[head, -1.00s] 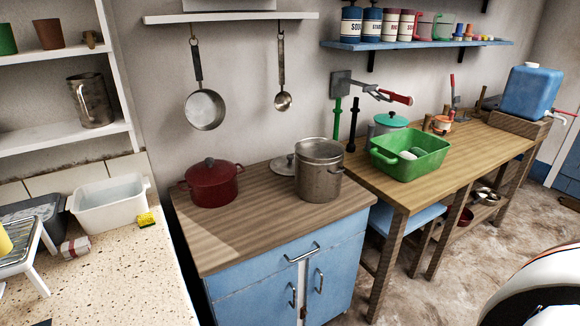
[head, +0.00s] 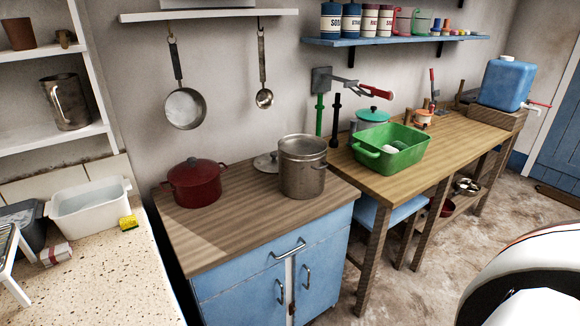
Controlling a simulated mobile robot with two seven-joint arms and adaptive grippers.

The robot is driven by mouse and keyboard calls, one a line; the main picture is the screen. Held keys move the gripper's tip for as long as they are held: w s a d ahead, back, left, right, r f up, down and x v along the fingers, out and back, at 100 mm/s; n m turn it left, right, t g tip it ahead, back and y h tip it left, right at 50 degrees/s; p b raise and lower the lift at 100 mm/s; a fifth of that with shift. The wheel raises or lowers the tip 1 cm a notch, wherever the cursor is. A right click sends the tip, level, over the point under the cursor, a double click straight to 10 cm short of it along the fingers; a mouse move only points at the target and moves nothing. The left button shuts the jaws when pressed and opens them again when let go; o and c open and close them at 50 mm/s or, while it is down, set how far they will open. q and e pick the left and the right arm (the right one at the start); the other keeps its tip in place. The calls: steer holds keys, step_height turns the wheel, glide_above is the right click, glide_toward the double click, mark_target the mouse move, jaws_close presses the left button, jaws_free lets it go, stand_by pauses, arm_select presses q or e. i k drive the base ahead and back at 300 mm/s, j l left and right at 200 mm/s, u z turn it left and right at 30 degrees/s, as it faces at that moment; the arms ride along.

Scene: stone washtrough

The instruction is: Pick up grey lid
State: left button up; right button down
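The grey lid (head: 266,162) lies on the wooden top of the blue cabinet, in the head view. It is a round, flat lid with a small knob, and its right part is hidden behind the tall grey metal pot (head: 303,172). A red pot with its own red lid (head: 194,183) stands to the left of the grey lid. Neither of my grippers is in view.
The wooden cabinet top (head: 250,222) is clear in front of the pots. A frying pan (head: 185,108) and a ladle (head: 264,97) hang on the wall above. A green basin (head: 391,150) stands on the wooden table at right.

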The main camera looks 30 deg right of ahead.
mark_target(267, 162)
steer(key=i+l+u, duration=0.1)
steer(key=l, duration=0.5)
steer(key=i+l+u, duration=0.15)
steer(key=l, duration=0.45)
steer(key=i+l+u, duration=0.1)
steer(key=l, duration=0.5)
